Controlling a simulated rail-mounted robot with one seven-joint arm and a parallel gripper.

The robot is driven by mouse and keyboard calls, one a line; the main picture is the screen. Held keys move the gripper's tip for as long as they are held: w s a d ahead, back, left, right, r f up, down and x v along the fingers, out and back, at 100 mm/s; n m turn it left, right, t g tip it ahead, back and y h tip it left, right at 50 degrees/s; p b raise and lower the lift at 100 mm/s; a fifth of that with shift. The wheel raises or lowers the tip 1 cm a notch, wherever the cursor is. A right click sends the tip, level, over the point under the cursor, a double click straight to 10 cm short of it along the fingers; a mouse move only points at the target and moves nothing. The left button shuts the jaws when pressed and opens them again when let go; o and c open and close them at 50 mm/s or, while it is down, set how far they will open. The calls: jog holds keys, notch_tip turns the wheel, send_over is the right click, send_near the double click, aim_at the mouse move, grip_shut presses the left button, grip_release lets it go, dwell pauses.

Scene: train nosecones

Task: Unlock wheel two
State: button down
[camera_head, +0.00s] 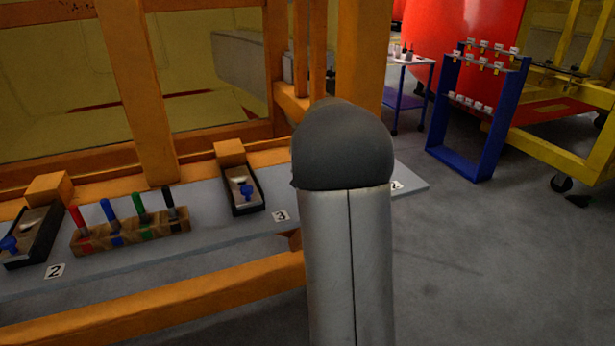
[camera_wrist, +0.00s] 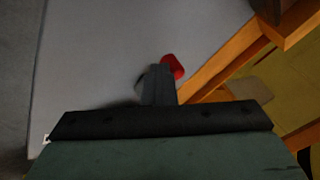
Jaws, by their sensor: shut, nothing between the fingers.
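Near the label 2 (camera_head: 55,271) in the head view, a black-framed tray with a blue knob (camera_head: 9,244) sits on the grey shelf at the left edge, partly cut off. A similar black tray with a blue knob (camera_head: 246,190) sits near the label 3 (camera_head: 281,216). In the wrist view my gripper (camera_wrist: 158,72) is shut and empty over a grey surface. A red rounded object (camera_wrist: 175,66) shows just beyond the fingertips, partly hidden by them; I cannot tell whether they touch. My gripper is not visible in the head view.
A wooden block (camera_head: 130,234) holding red, blue, green and black handles stands between the two trays. An orange frame (camera_head: 150,100) rises behind the grey shelf (camera_head: 200,233). A blue rack (camera_head: 470,110) and a small table (camera_head: 410,62) stand at the back. Open floor lies right.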

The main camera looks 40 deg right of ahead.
jog(key=shift+w+a+r, duration=0.1)
jog(key=shift+w+a, duration=0.05)
jog(key=shift+a, duration=0.05)
jog(key=s+b, duration=0.2)
jog(key=s, duration=0.1)
jog(key=s+b, duration=0.1)
jog(key=shift+s+d+f, duration=0.3)
jog(key=shift+s+d, duration=0.05)
jog(key=w+a+p+v, duration=0.1)
jog(key=v, duration=0.9)
jog(key=shift+r, duration=0.25)
jog(key=s+a+f+n+g+y+p, duration=0.1)
jog(key=s+a+f+n+g+p, duration=0.2)
jog(key=a, duration=0.6)
jog(key=s+a+f+n+y, duration=0.1)
jog(key=s+a+n+y, duration=0.3)
jog(key=a, duration=0.6)
jog(key=s+a+f+n+g+h+p, duration=0.1)
jog(key=s+a+f+n, duration=0.1)
jog(key=s, duration=0.6)
jog(key=s+a+f+n+g+h+p, duration=0.1)
jog(key=s+a+f+n+g, duration=0.1)
jog(key=s+a, duration=0.5)
jog(key=shift+s+a+f+n+g+h+p, duration=0.3)
jog(key=shift+s+f+n, duration=0.2)
jog(key=shift+n, duration=0.5)
